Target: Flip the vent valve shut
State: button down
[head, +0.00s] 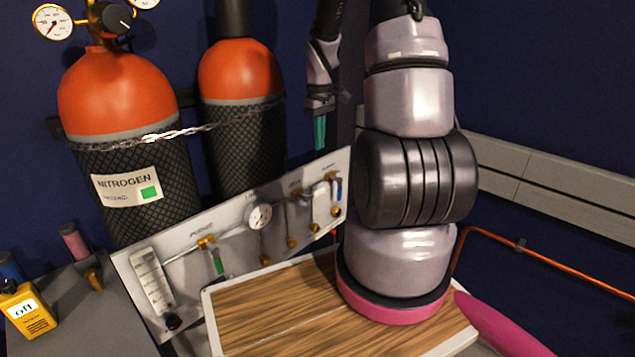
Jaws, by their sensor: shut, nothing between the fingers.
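A pale gas panel (180,275) leans in front of the gas cylinders and carries several brass-fitted valves and a round gauge (258,216). A valve with a green handle (217,262) sits left of the gauge, its handle hanging down from a brass body. A valve with a blue handle (338,190) is at the panel's right end. The panel labels are too small to read surely, so I cannot tell which valve is the vent valve. My gripper (320,132) points down with teal fingertips shut and empty, above the panel's right part and apart from it.
An orange-topped nitrogen cylinder (120,95) and a second cylinder (240,75) stand behind, strapped by a chain (175,133). A wood-topped surface (265,310) lies before the panel. A yellow device reading "off" (27,312) is at left. My arm covers the right-centre.

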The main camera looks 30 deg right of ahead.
aim_at(322, 193)
notch_tip(322, 193, down, 14)
dwell(0.6)
jog(key=shift+d+f+y, duration=0.15)
jog(key=shift+d+y, duration=0.05)
jog(key=shift+y, duration=0.1)
jog(key=shift+w+d+f+g+y, duration=0.1)
jog(key=shift+d+f+g+y, duration=0.2)
jog(key=shift+y, duration=0.35)
jog(key=shift+w+d+f+g+y, duration=0.1)
jog(key=shift+f+g+y, duration=0.2)
jog(key=shift+f+y, duration=0.25)
notch_tip(322, 193, down, 2)
jog(key=g+y, duration=0.1)
jog(key=y, duration=0.3)
jog(key=shift+d+f, duration=0.1)
jog(key=shift+f, duration=0.1)
jog(key=shift+a+f, duration=0.25)
jog(key=shift+f, duration=0.85)
jog(key=shift+s+f, duration=0.1)
jog(key=shift+f, duration=0.05)
